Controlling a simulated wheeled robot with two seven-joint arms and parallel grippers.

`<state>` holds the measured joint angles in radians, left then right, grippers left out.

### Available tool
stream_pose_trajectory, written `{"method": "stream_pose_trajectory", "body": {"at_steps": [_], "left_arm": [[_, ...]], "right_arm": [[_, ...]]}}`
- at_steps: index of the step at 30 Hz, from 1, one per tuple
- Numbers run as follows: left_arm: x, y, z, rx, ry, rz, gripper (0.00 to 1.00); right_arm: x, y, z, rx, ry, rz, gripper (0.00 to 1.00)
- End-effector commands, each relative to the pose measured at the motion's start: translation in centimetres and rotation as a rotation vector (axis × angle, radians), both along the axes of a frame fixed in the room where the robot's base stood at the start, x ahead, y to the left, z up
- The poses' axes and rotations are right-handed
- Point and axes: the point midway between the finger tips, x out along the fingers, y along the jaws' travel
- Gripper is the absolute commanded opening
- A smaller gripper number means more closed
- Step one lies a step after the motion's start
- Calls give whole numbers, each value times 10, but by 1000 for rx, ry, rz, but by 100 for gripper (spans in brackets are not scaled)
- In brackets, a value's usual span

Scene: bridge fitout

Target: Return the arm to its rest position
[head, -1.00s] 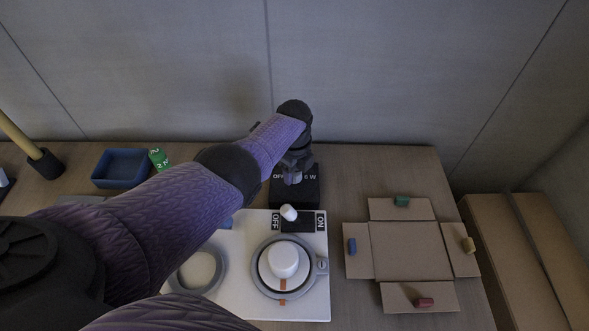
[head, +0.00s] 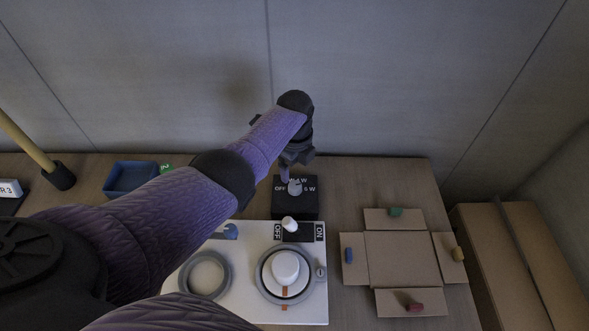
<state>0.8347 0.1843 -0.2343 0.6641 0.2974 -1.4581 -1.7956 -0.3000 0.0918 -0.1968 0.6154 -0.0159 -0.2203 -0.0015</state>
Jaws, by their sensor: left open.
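My left arm, in a purple sleeve, reaches in from the left across the table. Its left gripper (head: 292,180) points down just above the black switch box (head: 310,208) with "OFF" and "6 W" lettering. The gripper is open, and a grey knob at the box partly overlaps its fingers. I cannot tell whether the fingers touch the knob. My right gripper is not in view.
Below the box is a white panel (head: 245,262) with an OFF/ON lever (head: 289,224) and a ringed white knob (head: 285,264). An open cardboard box (head: 404,258) is at right, a blue tray (head: 130,177) at back left. The wall stands close behind.

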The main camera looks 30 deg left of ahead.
Motion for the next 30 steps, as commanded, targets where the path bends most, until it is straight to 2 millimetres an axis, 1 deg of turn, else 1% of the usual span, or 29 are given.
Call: {"method": "stream_pose_trajectory", "body": {"at_steps": [1, 4, 17, 19, 20, 23, 24, 26, 30], "left_arm": [[0, 0, 14, 1, -2, 0, 87], [0, 0, 24, 1, -1, 1, 87], [0, 0, 24, 0, 1, 1, 87], [0, 0, 26, 0, 1, 1, 87], [0, 0, 30, 0, 0, 1, 87], [0, 0, 55, 0, -4, 1, 87], [1, 0, 67, 0, -5, 1, 87], [1, 0, 80, 0, -7, 1, 87], [1, 0, 99, 0, -9, 1, 87]], "right_arm": [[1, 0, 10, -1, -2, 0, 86], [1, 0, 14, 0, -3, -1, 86], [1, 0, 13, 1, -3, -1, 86], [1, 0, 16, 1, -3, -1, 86], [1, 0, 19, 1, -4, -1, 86], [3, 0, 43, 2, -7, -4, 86], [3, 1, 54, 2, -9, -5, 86], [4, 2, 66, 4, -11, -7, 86], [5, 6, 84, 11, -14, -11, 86]]}}
